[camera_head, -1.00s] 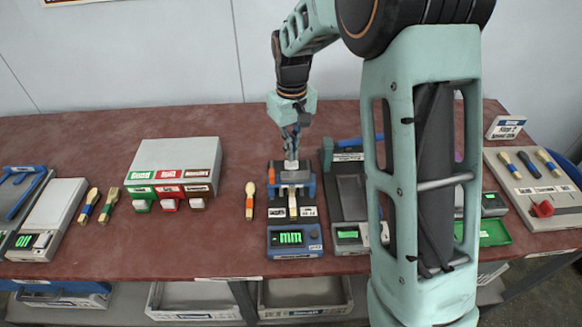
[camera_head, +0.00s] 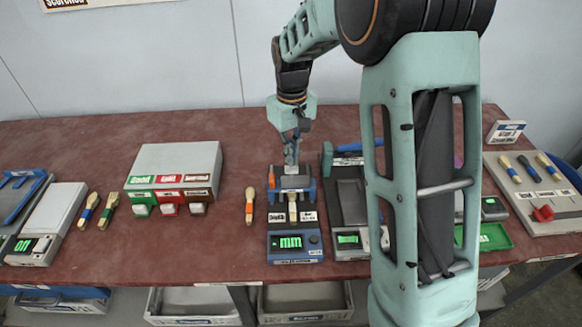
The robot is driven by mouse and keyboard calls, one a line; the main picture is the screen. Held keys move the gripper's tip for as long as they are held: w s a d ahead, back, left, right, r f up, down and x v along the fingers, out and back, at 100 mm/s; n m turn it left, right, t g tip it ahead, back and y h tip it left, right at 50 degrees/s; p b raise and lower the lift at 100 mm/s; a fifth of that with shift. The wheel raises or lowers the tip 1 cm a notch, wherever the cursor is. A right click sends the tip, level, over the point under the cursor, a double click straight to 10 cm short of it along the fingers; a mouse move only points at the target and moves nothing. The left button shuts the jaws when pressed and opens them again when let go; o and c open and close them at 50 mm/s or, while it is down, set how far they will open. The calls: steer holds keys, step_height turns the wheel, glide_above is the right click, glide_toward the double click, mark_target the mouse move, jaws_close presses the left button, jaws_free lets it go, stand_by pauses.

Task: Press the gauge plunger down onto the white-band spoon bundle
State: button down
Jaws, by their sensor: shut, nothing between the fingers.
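The gauge (camera_head: 295,245) is a blue and grey device on the red table, with a green "mm" display at its front. Its grey plunger block (camera_head: 291,183) sits between blue uprights. A wooden spoon bundle with a pale band (camera_head: 293,207) lies in the gauge below and in front of the plunger, partly hidden by it. My gripper (camera_head: 291,161) is shut and empty, pointing down directly above the plunger. I cannot tell whether the fingertips touch it.
A spoon with an orange band (camera_head: 249,208) lies left of the gauge. A sorting box with green, red and brown labels (camera_head: 172,175) stands further left. A dark device (camera_head: 350,205) stands close on the right. A spoon board (camera_head: 540,190) is at far right.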

steer(key=shift+f+b, duration=1.1)
steer(key=shift+f, duration=0.6)
stand_by(0.4)
steer(key=shift+r, duration=0.1)
stand_by(0.4)
steer(key=shift+r+p, duration=2.6)
steer(key=shift+r, duration=0.9)
steer(key=shift+f, duration=0.1)
